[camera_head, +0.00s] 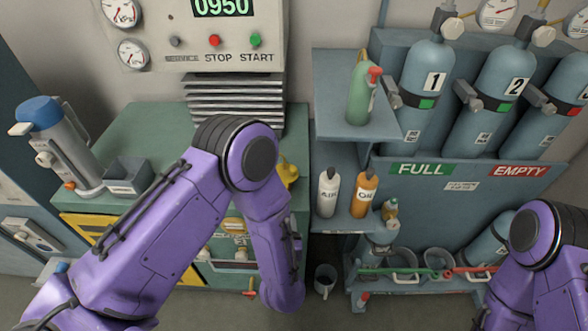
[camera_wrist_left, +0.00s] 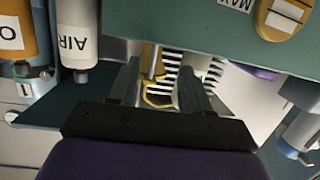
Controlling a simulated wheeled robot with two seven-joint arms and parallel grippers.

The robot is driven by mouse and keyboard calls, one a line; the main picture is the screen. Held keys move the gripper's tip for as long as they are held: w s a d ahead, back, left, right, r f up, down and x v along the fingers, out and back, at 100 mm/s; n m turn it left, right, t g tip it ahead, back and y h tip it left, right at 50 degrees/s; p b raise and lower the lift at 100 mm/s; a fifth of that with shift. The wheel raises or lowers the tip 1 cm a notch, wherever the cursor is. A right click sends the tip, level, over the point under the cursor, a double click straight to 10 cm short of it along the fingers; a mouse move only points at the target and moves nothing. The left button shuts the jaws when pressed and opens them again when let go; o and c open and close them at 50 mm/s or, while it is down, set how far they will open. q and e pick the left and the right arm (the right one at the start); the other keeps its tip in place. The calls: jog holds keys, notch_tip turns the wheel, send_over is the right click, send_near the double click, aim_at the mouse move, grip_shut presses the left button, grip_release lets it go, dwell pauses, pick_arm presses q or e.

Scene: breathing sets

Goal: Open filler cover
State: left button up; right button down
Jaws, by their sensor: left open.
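A yellow fitting (camera_head: 287,172), which looks like the filler cover, stands at the right edge of the green cabinet (camera_head: 140,125), partly hidden by my left arm. In the left wrist view, a yellow part with a loop (camera_wrist_left: 155,96) shows beyond and between the fingers of my left gripper (camera_wrist_left: 157,88). The fingers are apart and I see nothing held. I cannot tell whether they touch the yellow part or whether the cover is closed. In the head view my left gripper is hidden behind its own forearm. My right arm shows at lower right, without its gripper.
A shelf with an AIR bottle (camera_head: 328,192), an orange OIL bottle (camera_head: 364,194) and a green bottle (camera_head: 362,92) stands right of the cabinet. Numbered cylinders (camera_head: 425,85) stand farther right.

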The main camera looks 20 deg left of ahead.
pick_arm(q)
jog(key=n+t+y, duration=0.1)
jog(key=t+y, duration=0.1)
send_near(293, 173)
jog(key=p+x, duration=0.3)
jog(key=x, duration=0.5)
jog(key=shift+w+a, duration=0.1)
jog(key=shift+w, duration=0.25)
grip_shut()
